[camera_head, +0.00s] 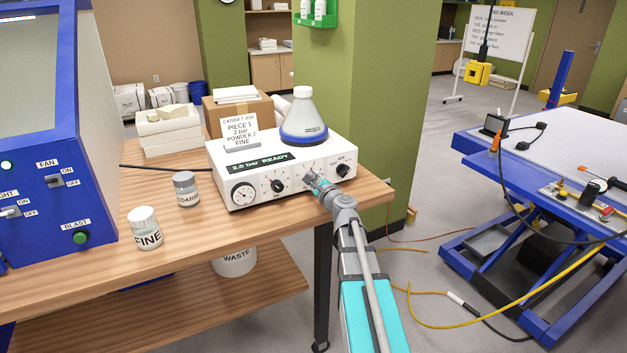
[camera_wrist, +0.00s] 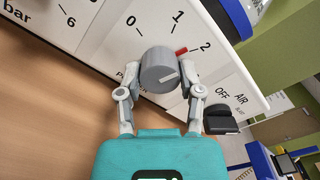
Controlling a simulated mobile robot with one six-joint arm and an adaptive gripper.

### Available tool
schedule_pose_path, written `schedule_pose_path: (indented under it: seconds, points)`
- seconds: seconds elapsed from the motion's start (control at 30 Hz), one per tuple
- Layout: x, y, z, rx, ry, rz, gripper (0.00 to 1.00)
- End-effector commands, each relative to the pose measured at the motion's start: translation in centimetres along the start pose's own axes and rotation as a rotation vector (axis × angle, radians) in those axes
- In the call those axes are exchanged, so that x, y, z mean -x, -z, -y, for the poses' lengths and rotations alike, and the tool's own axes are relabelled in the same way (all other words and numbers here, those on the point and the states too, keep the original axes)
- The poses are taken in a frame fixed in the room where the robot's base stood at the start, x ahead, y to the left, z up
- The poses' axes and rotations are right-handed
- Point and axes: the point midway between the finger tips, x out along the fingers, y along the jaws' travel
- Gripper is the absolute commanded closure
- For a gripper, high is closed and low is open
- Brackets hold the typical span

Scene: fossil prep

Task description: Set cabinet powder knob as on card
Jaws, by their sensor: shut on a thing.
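The white blasting unit (camera_head: 290,165) stands on the wooden bench. Its grey powder knob (camera_wrist: 158,66) has a scale with 0, 1 and 2. A red pointer mark (camera_wrist: 181,51) at the knob's upper right edge lies between 1 and 2, closer to 2. My gripper (camera_head: 318,182) is shut on this knob, one finger on each side, in the wrist view (camera_wrist: 160,82). In the head view the gripper hides most of the knob. The card (camera_head: 240,129) on the unit reads "CABINET JOB, PIECE 1, 2 bar, POWDER 2, FINE".
The unit's display (camera_head: 262,164) reads "2.0 bar READY". The black air switch (camera_wrist: 220,119) is close to my right finger. A powder hopper (camera_head: 304,118) stands on top. A FINE jar (camera_head: 146,228) and another jar (camera_head: 186,189) stand left. The blue cabinet (camera_head: 45,130) is farther left.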

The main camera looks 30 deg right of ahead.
Motion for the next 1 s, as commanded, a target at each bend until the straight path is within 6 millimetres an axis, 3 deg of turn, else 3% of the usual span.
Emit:
schedule_pose_path:
  seconds: [0.33, 0.83, 0.87, 1.0]
  points:
    - [0.01, -0.03, -0.07, -0.163, -0.001, 0.001, 0.99]
    - [0.01, -0.04, -0.07, -0.186, -0.001, 0.001, 0.99]
    - [0.01, -0.04, -0.07, -0.186, -0.001, 0.001, 0.46]
    - [0.00, -0.03, -0.06, -0.185, -0.001, 0.001, 0.20]
